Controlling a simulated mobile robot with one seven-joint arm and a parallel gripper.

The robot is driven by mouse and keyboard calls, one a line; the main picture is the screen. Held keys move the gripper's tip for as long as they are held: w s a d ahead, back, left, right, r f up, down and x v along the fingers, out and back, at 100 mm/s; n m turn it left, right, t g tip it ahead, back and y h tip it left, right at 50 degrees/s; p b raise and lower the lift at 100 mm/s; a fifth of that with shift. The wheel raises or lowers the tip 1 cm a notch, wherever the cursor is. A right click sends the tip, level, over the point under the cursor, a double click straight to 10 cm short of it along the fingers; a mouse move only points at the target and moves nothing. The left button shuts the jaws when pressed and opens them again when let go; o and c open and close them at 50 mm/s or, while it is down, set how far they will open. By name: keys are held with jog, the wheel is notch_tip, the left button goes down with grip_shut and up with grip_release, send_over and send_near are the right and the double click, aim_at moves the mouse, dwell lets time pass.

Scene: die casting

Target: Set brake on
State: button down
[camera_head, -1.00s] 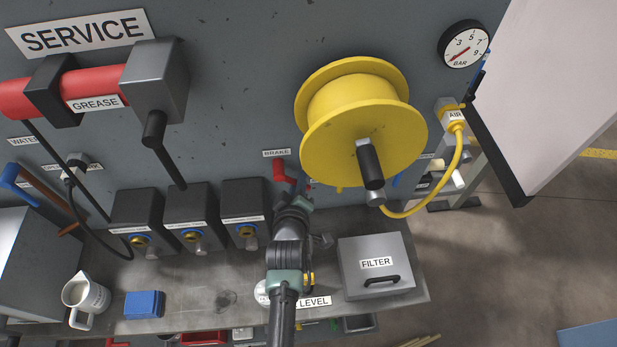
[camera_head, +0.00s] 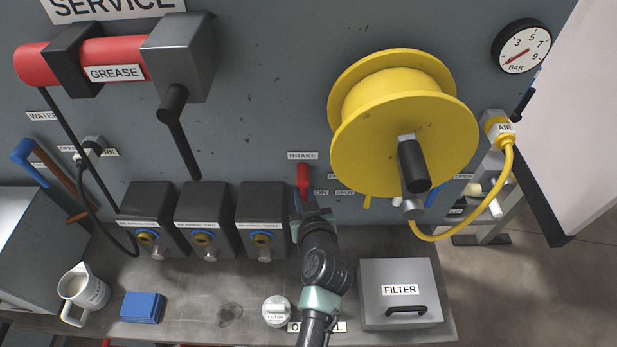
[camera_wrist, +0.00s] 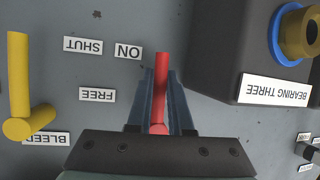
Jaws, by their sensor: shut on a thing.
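The red brake lever (camera_head: 303,180) is on the grey wall panel under the BRAKE label (camera_head: 303,156). It hangs nearly straight down in the head view, with an ON label (camera_head: 321,192) just right of its lower part. In the wrist view, which is turned upside down, the lever (camera_wrist: 161,85) stands between the two fingers, its far end beside the ON label (camera_wrist: 128,52). A FREE label (camera_wrist: 97,94) is farther off. My gripper (camera_wrist: 161,100) is shut on the lever. In the head view my gripper (camera_head: 312,208) partly hides the lever's lower end.
Bearing boxes (camera_head: 262,215) stand close left of my gripper. A yellow hose reel (camera_head: 400,125) juts out at the right. A yellow valve handle (camera_wrist: 18,85) is nearby.

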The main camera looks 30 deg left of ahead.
jog(key=shift+s+a, duration=0.15)
dwell(0.5)
jog(key=c, duration=0.8)
grip_release()
jog(key=shift+c, duration=0.2)
jog(key=b+v, duration=0.2)
jog(key=v, duration=1.1)
jog(key=shift+b, duration=0.3)
jog(key=shift+f, duration=0.1)
